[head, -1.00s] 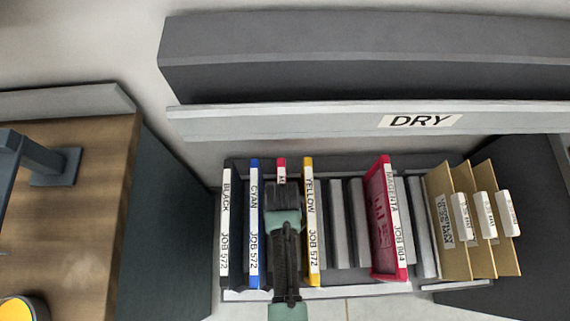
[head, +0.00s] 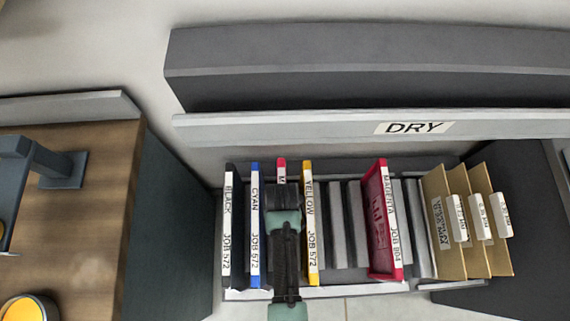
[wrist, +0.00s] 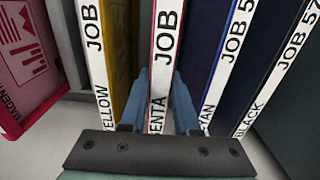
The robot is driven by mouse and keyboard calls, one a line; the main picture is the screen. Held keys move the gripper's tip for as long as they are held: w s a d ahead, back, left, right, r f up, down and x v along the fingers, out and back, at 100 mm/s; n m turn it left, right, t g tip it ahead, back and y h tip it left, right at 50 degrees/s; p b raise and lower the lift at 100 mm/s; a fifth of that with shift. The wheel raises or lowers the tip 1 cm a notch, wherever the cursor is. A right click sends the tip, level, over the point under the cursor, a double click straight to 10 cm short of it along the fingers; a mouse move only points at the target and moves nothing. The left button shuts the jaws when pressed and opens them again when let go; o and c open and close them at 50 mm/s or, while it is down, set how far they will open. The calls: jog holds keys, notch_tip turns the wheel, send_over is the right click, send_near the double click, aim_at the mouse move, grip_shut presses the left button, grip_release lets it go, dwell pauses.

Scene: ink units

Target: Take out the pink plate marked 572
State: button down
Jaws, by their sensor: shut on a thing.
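The pink plate (head: 281,168) stands upright in the open drawer between the cyan plate (head: 255,225) and the yellow plate (head: 311,225). My gripper (head: 283,190) covers most of it in the head view, so only its far top end shows. In the wrist view, the white label of the pink plate (wrist: 167,45) reads "ENTA JOB"; its number is out of sight. The blue fingers of my gripper (wrist: 160,100) are on either side of the plate, shut on it. The plate still stands in line with its neighbours.
A black plate (head: 228,225) stands left of the cyan one. Another magenta plate (head: 384,215), marked job 804, stands further right past grey dividers (head: 345,225). Tan folders (head: 470,220) fill the right end. The front marked DRY (head: 415,127) lies behind. A wooden bench (head: 90,220) is at left.

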notch_tip(320, 180, up, 9)
jog(key=p, duration=0.8)
jog(key=shift+f, duration=0.25)
jog(key=shift+w+f, duration=0.1)
